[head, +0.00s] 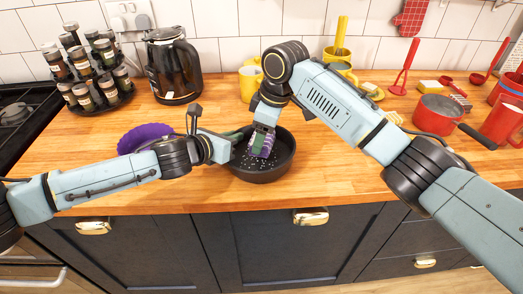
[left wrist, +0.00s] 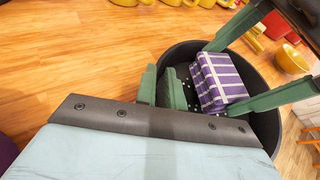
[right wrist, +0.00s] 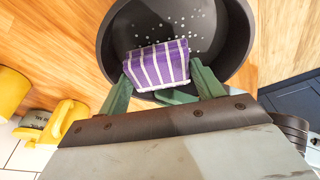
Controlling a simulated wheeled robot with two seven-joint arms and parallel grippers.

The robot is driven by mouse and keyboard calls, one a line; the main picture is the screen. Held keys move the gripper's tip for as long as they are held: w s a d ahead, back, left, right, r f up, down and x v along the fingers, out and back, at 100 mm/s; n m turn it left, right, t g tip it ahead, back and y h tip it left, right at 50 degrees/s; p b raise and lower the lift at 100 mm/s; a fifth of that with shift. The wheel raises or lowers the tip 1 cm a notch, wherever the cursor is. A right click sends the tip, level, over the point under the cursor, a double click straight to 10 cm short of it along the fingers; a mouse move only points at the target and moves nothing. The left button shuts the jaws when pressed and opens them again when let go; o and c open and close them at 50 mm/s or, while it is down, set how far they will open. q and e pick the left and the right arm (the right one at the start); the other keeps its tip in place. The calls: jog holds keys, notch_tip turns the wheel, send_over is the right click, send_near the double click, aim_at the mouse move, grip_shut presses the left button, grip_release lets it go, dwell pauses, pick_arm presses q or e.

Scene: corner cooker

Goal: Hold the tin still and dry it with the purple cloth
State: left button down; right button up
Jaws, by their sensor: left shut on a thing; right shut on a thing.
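The tin (head: 262,176) is a dark, round, shallow pan standing upright near the worktop's front edge. Small pale drops dot its floor, clearest in the right wrist view (right wrist: 205,25). My left gripper (head: 236,138) is shut on the tin's left rim; its green fingers (left wrist: 163,88) straddle the wall in the left wrist view. The purple cloth (right wrist: 157,66), striped with white, is a folded pad. My right gripper (head: 263,130) is shut on it, fingers pointing down inside the tin. The cloth is low over the floor; I cannot tell whether it touches.
A purple scalloped dish (head: 143,135) sits behind my left arm. A spice rack (head: 90,70) and black kettle (head: 172,65) stand at the back left. Yellow mugs (head: 250,80) are behind the tin. A red saucepan (head: 440,112) is at right.

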aim_at(263, 148)
jog(key=s+a+r, duration=0.1)
jog(key=s+r, duration=0.2)
jog(key=r, duration=0.3)
jog(key=shift+s, duration=0.4)
jog(key=f, duration=0.6)
jog(key=shift+d+f, duration=0.1)
jog(key=shift+d, duration=0.15)
jog(key=shift+w+d+f, duration=0.1)
jog(key=shift+f, duration=0.25)
jog(key=shift+w+d+r, duration=0.1)
jog(key=shift+w+d, duration=0.2)
jog(key=shift+w, duration=0.5)
jog(key=shift+w+d, duration=0.25)
jog(key=shift+w, duration=0.55)
jog(key=shift+s, duration=0.1)
jog(key=shift+s+a, duration=0.3)
jog(key=shift+s, duration=0.45)
